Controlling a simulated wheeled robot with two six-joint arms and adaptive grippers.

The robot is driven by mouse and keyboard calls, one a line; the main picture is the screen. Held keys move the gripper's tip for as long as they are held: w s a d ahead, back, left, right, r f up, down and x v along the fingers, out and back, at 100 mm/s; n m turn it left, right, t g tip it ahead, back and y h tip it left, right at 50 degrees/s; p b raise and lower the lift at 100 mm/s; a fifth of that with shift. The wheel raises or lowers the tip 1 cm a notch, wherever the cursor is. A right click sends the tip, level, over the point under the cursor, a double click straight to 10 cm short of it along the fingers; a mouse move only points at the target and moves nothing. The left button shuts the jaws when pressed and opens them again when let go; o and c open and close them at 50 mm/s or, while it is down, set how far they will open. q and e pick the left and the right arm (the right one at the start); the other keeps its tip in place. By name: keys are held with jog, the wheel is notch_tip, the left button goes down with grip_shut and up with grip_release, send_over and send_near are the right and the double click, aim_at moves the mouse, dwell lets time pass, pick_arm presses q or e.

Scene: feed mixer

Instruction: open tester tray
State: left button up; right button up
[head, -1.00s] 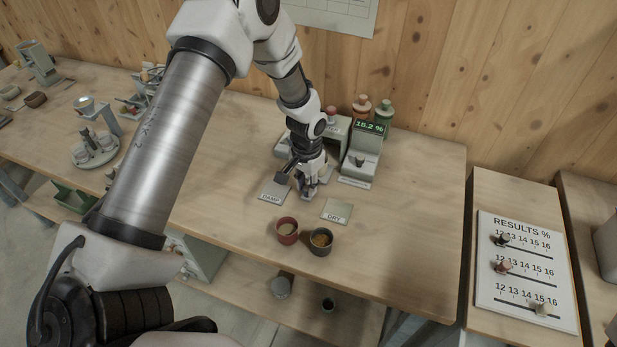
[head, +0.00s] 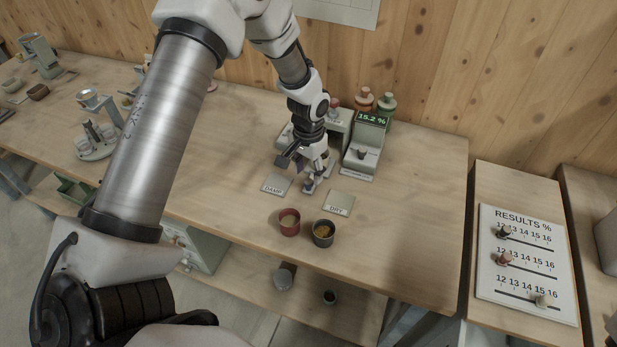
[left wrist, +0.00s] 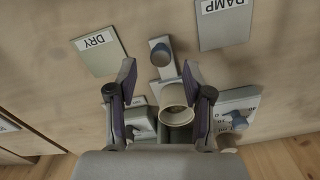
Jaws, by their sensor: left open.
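A round cream cup (left wrist: 176,110) shows between the fingers. My right gripper is out of view.
The DAMP plate (head: 276,185) and DRY plate (head: 339,203) flank the strip. A red cup (head: 289,222) and dark cup (head: 323,233) stand near the front edge. The meter reading 15.2 % (head: 365,145) stands close on the right. The table's right part is clear.

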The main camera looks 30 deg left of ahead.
pick_arm(q)
notch_tip(320, 180, up, 9)
jog(key=shift+f, duration=0.15)
dwell(0.4)
